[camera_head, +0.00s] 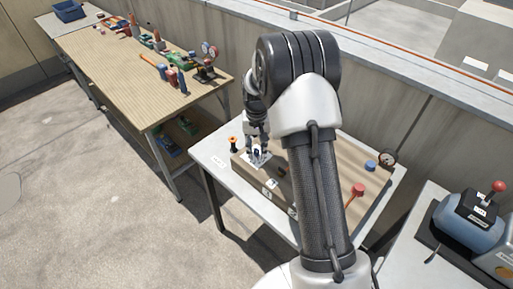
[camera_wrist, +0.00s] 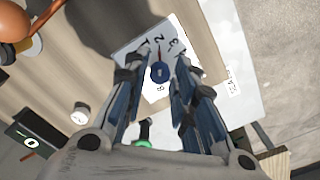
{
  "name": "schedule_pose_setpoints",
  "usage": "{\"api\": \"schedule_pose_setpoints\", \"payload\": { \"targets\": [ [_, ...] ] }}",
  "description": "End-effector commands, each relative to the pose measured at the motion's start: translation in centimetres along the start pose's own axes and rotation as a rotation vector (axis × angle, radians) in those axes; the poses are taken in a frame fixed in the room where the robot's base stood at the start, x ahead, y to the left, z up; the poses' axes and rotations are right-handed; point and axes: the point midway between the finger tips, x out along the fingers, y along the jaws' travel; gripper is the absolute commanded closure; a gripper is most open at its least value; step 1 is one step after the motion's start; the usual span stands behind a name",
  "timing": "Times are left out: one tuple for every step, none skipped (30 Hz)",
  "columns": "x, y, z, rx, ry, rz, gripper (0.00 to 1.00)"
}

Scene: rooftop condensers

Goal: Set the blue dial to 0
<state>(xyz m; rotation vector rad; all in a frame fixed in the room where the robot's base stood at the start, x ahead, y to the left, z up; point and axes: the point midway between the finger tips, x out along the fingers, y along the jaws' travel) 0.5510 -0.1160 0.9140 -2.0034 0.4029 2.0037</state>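The blue dial (camera_wrist: 160,72) sits on a white plate with printed digits (camera_wrist: 157,91) in the wrist view. A small pale mark shows on its top; I cannot tell which digit it points to. My gripper (camera_wrist: 162,55) is open, with one finger on each side of the dial and visible gaps. I cannot tell how far above it the fingertips are. In the head view, my gripper (camera_head: 258,150) is over the white plate at the left end of the brown panel, and the dial is hard to make out there.
An orange-topped knob (camera_head: 233,141) stands left of the gripper. A red knob (camera_head: 358,189), a blue knob (camera_head: 370,165) and a round gauge (camera_head: 388,157) are at the panel's right. A wooden workbench (camera_head: 110,75) with tools stands behind left. A blue machine (camera_head: 470,222) is at right.

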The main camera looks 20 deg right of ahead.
Motion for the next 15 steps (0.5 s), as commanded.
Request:
{"api": "schedule_pose_setpoints", "payload": {
  "targets": [
    [-0.01,0.0,-0.01,0.0,0.0,0.0,0.81],
    [-0.02,0.0,-0.01,0.0,0.0,0.0,0.83],
    [-0.02,0.0,-0.01,0.0,0.0,0.0,0.86],
    [-0.02,0.0,-0.01,0.0,0.0,0.0,0.88],
    [-0.02,0.0,-0.01,0.0,0.0,0.0,0.9],
    [-0.02,0.0,-0.01,0.0,0.0,0.0,0.92],
    [-0.02,0.0,0.0,0.0,0.0,0.0,0.94],
    [-0.02,0.0,0.0,0.0,0.0,0.0,0.96],
    [-0.02,0.0,0.0,0.0,0.0,0.0,0.99],
    [-0.02,0.0,0.0,0.0,0.0,0.0,1.0],
    [-0.02,0.0,0.0,0.0,0.0,0.0,1.0],
    [-0.02,0.0,0.0,0.0,0.0,0.0,1.0],
    [-0.02,0.0,0.0,0.0,0.0,0.0,1.0],
    [-0.02,0.0,0.01,0.0,0.0,0.0,1.0],
    [-0.02,0.0,0.01,-0.001,0.0,0.0,1.0]
  ]
}}
